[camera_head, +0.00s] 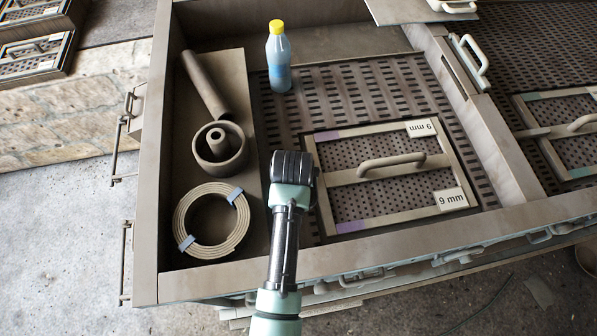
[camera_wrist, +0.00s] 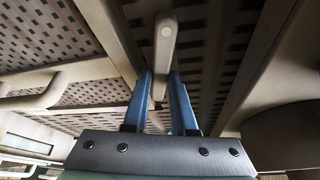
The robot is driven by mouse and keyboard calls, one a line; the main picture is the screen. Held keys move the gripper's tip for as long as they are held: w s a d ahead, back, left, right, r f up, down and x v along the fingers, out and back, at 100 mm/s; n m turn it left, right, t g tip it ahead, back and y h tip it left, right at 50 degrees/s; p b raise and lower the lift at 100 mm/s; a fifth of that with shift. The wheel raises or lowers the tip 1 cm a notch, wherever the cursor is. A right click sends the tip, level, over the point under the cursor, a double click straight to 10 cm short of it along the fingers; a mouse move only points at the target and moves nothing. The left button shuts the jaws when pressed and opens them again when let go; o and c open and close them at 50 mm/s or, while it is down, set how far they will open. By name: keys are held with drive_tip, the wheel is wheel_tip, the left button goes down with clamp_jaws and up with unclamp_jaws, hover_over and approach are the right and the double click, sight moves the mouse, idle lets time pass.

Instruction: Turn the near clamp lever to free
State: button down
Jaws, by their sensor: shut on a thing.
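The near clamp lever (camera_wrist: 165,40) is a pale grey bar with a rounded end in the wrist view. Its lower part is between the two blue fingers of my gripper (camera_wrist: 161,82), which is shut on it. In the head view my gripper (camera_head: 292,165) points down at the left edge of the framed 9 mm panel (camera_head: 345,228), and it hides the lever there. The panel lies flat on the slotted deck (camera_head: 350,90) and has a bar handle (camera_head: 390,165) across its middle. I cannot tell the lever's exact angle against the panel edge.
A coiled belt (camera_head: 185,222), a round cup-like part (camera_head: 221,148) and a tube (camera_head: 204,85) lie on the board to the left. A blue bottle with a yellow cap (camera_head: 278,60) stands behind my gripper. Raised walls (camera_head: 400,252) border the tray.

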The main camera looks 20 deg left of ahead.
drive_tip(key=shift+n+y, duration=0.5)
drive_tip(key=shift+n, duration=0.8)
drive_tip(key=shift+p, duration=0.3)
drive_tip(key=c, duration=0.7)
unclamp_jaws()
drive_tip(key=v, duration=0.4)
drive_tip(key=b+v, duration=0.1)
drive_tip(key=v, duration=0.3)
drive_tip(key=b+v, duration=0.1)
drive_tip(key=v, duration=0.4)
drive_tip(key=shift+w, duration=0.25)
